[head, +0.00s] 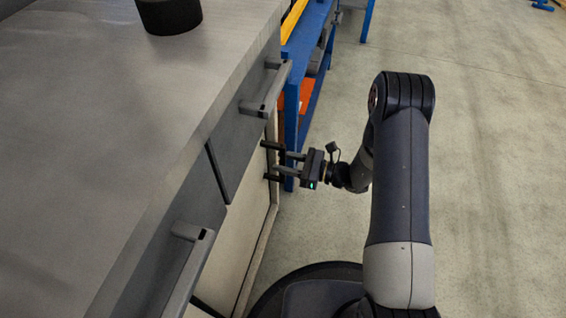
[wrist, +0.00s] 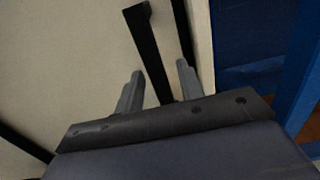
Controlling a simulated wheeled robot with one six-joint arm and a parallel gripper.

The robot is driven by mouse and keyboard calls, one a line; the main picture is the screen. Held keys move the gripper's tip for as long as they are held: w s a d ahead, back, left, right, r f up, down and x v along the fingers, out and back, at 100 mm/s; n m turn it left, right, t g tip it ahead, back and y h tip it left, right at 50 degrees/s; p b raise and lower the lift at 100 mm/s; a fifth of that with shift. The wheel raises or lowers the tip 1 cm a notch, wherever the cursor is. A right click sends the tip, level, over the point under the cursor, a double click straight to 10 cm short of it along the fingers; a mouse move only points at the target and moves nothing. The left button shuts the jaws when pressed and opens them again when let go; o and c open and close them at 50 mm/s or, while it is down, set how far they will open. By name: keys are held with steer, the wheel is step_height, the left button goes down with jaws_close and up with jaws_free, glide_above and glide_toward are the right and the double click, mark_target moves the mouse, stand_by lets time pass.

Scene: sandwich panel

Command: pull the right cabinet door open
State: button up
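The right cabinet door (head: 243,215) is a cream panel below the grey drawer fronts. It looks shut; it also fills much of the wrist view (wrist: 65,60). Its black bar handle (wrist: 150,50) runs down the wrist view between my fingers. In the head view the handle is seen nearly edge-on and partly hidden. My gripper (head: 277,162) is open at the door, with one finger on each side of the handle in the wrist view (wrist: 159,83). There are gaps between handle and fingers. I cannot tell how deep the handle sits between them.
Two drawers with grey bar handles (head: 266,92) (head: 190,262) stick out above the door, under the grey worktop (head: 120,110). A dark round object (head: 170,15) stands on the worktop. A blue rack (head: 292,100) stands just beyond the cabinet. The floor (head: 490,160) to the right is clear.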

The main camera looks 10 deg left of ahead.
steer(key=shift+a, duration=0.35)
steer(key=shift+c, duration=0.3)
jaws_close()
